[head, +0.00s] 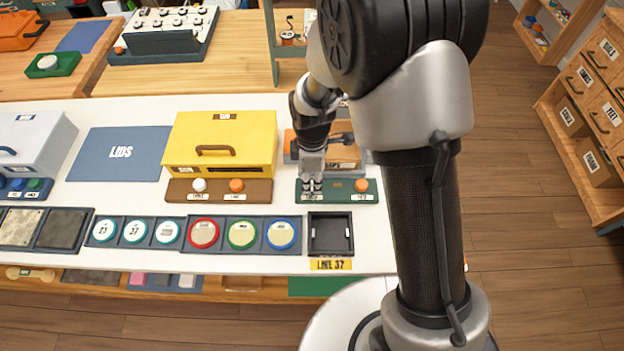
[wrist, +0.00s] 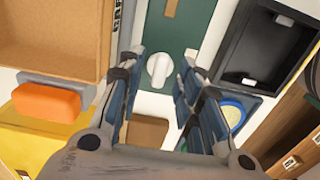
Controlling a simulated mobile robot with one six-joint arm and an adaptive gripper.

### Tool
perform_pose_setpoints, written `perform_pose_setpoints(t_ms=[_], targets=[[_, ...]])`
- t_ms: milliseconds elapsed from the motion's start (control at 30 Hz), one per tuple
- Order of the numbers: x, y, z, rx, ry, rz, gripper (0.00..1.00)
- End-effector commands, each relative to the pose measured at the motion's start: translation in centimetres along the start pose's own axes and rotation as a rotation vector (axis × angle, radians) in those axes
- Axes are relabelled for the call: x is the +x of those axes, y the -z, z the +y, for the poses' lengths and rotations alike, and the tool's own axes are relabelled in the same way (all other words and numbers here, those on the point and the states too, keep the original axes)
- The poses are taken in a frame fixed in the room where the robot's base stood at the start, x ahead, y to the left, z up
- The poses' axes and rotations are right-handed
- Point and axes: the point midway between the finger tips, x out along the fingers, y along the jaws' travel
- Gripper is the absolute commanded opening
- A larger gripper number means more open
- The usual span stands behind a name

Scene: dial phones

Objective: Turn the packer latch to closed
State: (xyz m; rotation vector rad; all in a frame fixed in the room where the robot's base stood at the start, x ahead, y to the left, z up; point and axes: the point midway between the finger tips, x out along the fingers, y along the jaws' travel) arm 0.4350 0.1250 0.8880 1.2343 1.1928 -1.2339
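A white knob (wrist: 159,68), which looks like the packer latch, sits on a dark green plate (wrist: 178,38) in the wrist view. My gripper (wrist: 160,62) is open, its fingers apart on either side of the knob in that view. I cannot tell whether they touch it. In the head view my gripper (head: 312,187) points down over the left end of the green plate (head: 338,197) and hides the knob there. An orange knob (head: 361,185) is at the plate's right end. The plate's labels are too small to read.
A yellow box (head: 220,135) with a brown base (head: 218,190) stands to the left. An empty black tray (head: 331,233) labelled lane 37 lies in front. Several round lids (head: 203,233) sit in a row of holders beside it. A brown open box (wrist: 60,35) is close in the wrist view.

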Motion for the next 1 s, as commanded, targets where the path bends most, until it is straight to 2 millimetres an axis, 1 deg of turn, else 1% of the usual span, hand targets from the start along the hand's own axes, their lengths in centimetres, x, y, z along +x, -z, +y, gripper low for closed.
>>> perform_pose_setpoints(t_ms=[100, 333, 833, 1000], targets=[[0.47, -0.01, -0.02, 0.0, 0.001, 0.0, 0.33], [0.45, 0.0, -0.01, 0.0, 0.0, 0.0, 0.33], [0.43, 0.0, -0.01, 0.0, 0.0, 0.0, 0.0], [0.42, 0.0, -0.01, 0.0, 0.0, 0.0, 0.0]])
